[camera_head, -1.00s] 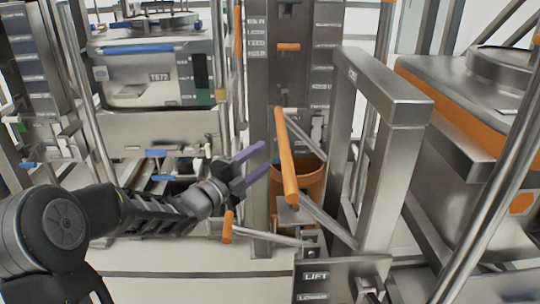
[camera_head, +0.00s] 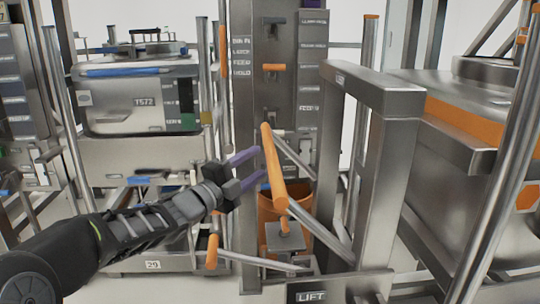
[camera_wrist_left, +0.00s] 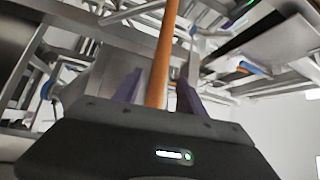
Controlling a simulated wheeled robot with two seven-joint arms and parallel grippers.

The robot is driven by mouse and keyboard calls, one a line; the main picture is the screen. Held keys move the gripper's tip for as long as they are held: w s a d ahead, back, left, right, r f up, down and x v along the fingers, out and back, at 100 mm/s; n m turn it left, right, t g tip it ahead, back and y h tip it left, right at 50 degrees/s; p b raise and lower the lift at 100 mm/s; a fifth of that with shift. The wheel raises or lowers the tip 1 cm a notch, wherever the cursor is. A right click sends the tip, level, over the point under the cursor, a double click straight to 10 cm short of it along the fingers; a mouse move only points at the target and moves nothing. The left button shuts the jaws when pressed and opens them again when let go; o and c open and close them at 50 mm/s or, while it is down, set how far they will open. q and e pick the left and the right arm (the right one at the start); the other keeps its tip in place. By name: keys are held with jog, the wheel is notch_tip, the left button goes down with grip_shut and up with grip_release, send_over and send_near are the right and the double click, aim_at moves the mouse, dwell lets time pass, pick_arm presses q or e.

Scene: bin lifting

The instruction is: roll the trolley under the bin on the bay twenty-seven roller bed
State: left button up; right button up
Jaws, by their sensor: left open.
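My left gripper (camera_head: 262,164) is open, its two purple fingers pointing at a long orange handle bar (camera_head: 274,168) that slants down in front of a steel column. In the left wrist view the orange bar (camera_wrist_left: 163,60) stands between the two purple fingers (camera_wrist_left: 160,92); I cannot tell whether they touch it. The bar is on a steel lever frame above a plate marked LIFT (camera_head: 311,297). A steel bin marked T572 (camera_head: 140,101) with a blue front edge sits on a stand at the left. No bay twenty-seven sign is readable. My right gripper is not in view.
A plate marked 29 (camera_head: 153,265) is low at the left. A steel post frame (camera_head: 375,90) stands right of the bar, and a large steel vessel with an orange band (camera_head: 465,120) is beyond it. An orange bucket (camera_head: 270,209) stands behind the lever.

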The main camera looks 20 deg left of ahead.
aim_at(270, 154)
pick_arm(q)
jog(key=x, duration=0.6)
jog(key=shift+w+d, duration=0.1)
jog(key=shift+w, duration=0.15)
grip_shut()
dwell(1.2)
